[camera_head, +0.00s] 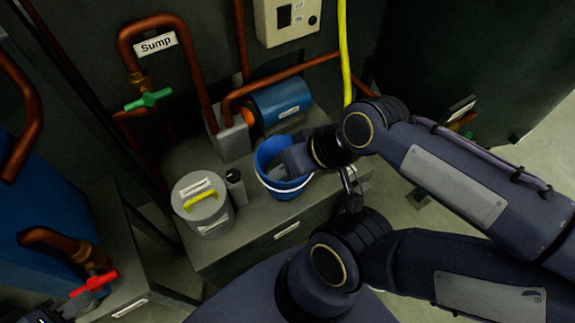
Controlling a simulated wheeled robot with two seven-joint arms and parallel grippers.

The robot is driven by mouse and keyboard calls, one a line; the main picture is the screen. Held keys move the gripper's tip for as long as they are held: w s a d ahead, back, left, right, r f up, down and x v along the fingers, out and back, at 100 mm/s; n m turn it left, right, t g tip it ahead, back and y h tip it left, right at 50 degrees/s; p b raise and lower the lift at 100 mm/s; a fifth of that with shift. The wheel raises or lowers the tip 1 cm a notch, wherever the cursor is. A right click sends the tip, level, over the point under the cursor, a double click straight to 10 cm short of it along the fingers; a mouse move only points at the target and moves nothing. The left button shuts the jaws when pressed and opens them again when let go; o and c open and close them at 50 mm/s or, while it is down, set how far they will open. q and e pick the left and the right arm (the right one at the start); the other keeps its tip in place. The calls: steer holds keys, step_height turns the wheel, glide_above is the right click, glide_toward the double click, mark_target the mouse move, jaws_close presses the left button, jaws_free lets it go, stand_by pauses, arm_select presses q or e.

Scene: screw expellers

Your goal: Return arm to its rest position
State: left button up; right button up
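My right arm comes in from the right and folds back, so its wrist hangs over the blue bucket (279,191).
The bucket stands on a grey cabinet (240,222) beside a lidded canister (202,212) with a yellow handle and a small dark bottle (236,187). A blue motor (280,102), copper pipes (187,62), a green valve (148,99) and a red valve (94,284) surround it.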

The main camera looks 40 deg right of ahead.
step_height(320, 180, up, 15)
steer(key=p, duration=1.4)
steer(key=shift+p, duration=0.4)
